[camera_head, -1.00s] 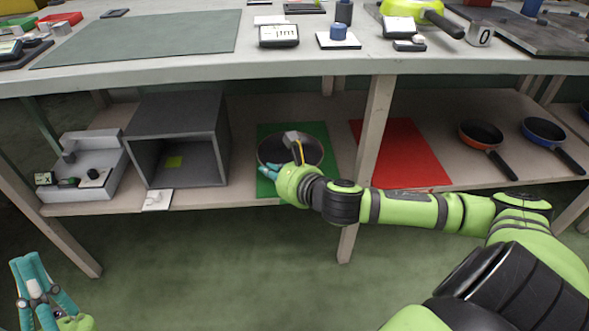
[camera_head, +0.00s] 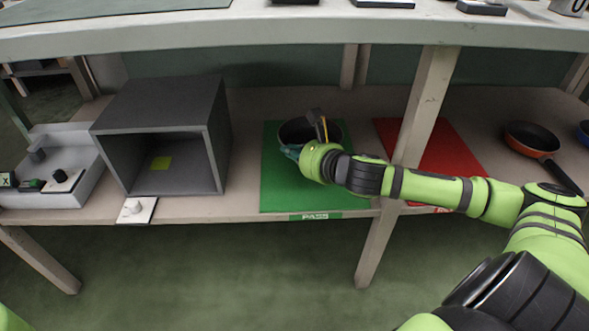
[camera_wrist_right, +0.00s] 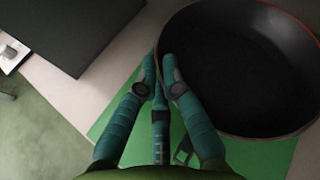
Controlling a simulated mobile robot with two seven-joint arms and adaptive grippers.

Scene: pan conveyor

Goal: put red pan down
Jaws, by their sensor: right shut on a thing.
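A round pan with a dark inside (camera_head: 294,131) is over the back part of the green mat (camera_head: 285,187) on the lower shelf. In the right wrist view the pan (camera_wrist_right: 240,70) fills the upper right, and its rim has a thin red edge. My right gripper (camera_head: 294,152) is at the pan's near side, shut on it; in the wrist view the fingers (camera_wrist_right: 159,75) meet at the rim's left side. The handle is mostly hidden. I cannot tell whether the pan's base touches the mat. My left gripper is out of view.
A grey open-fronted box (camera_head: 165,105) stands left of the green mat. An orange-red pan (camera_head: 532,137) lies further right. The tabletop (camera_head: 300,35) overhangs the shelf.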

